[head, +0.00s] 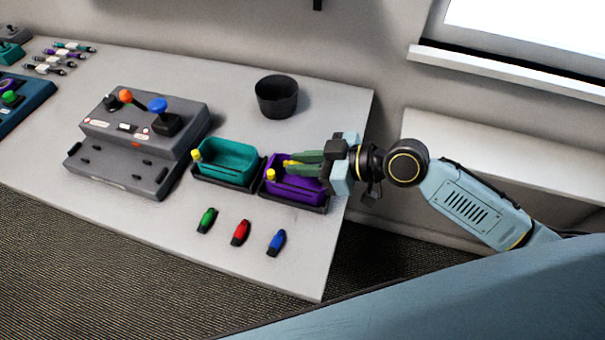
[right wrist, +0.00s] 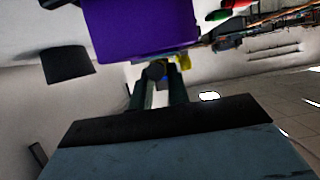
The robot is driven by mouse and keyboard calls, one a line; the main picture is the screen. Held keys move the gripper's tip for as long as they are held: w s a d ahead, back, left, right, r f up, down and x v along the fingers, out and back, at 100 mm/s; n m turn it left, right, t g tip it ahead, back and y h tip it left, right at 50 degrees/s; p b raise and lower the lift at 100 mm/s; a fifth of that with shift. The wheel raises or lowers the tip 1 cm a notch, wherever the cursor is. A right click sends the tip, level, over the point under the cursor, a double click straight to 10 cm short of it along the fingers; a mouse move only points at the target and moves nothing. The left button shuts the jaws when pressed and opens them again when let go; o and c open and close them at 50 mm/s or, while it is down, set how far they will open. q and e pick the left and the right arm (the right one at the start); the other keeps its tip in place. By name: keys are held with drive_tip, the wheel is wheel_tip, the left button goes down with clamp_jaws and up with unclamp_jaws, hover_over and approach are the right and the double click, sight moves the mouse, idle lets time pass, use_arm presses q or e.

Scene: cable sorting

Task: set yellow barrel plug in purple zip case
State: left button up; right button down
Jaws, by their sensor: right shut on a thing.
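The purple zip case (head: 297,189) is an open bin with a yellow tab at its left end, in a dark tray near the table's right edge. It also shows in the right wrist view (right wrist: 135,32). My right gripper (head: 294,163) reaches in from the right, at the case's back rim. It is shut on the yellow barrel plug (head: 287,163), of which only a small yellow bit shows at the fingertips. Whether the plug is over the opening or just behind the rim, I cannot tell. My left gripper is not in view.
A teal case (head: 226,160) stands just left of the purple one. Green (head: 207,220), red (head: 241,232) and blue (head: 276,242) sticks lie in front. A black cup (head: 276,97) stands behind. A grey control box (head: 138,140) is at left. Several cables lie at the far left.

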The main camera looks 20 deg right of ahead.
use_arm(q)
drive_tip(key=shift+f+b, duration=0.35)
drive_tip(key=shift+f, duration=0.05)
use_arm(e)
drive_tip(key=shift+f, duration=1.65)
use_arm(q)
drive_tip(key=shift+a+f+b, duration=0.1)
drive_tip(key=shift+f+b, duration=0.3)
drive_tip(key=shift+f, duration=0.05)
use_arm(e)
drive_tip(key=shift+f, duration=0.4)
